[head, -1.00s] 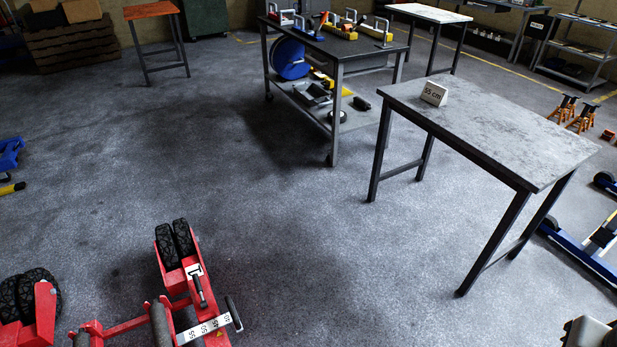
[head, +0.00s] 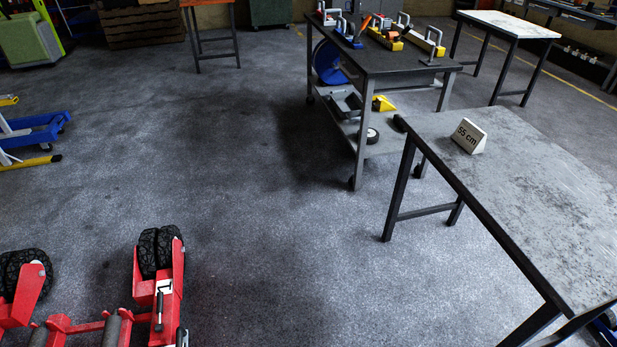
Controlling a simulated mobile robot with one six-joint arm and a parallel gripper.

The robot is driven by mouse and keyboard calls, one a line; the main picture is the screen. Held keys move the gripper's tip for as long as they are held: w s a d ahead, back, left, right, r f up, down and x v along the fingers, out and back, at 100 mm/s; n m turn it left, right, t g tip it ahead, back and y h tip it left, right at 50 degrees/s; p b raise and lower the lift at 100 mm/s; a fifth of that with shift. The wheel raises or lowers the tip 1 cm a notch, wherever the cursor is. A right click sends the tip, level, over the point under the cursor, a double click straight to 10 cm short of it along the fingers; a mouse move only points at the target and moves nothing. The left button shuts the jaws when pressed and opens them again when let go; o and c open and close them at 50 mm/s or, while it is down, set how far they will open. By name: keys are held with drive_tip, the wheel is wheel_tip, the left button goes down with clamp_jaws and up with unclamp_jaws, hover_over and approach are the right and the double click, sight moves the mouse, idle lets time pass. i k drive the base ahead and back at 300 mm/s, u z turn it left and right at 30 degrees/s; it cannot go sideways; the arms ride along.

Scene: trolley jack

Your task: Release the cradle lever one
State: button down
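A red wheeled cradle (head: 141,290) stands on the floor at the bottom left of the head view, cut off by the lower edge. It has black tyres (head: 160,252) at its far end and dark rollers (head: 112,328). A dark lever (head: 159,310) with a pale bracket lies along the top of its right-hand arm. I cannot tell whether this lever is latched or released. Another red wheeled part (head: 22,285) shows at the left edge. My gripper is not in view.
A grey table (head: 540,190) with a "55 cm" sign (head: 468,136) stands on the right. A dark trolley (head: 385,60) carrying tools stands behind it. Blue and yellow equipment (head: 35,130) is at the left edge. The floor between the cradle and the table is clear.

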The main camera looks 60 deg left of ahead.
sight(160, 308)
drive_tip(key=u, duration=2.65)
drive_tip(key=i, duration=3.25)
drive_tip(key=u, duration=1.95)
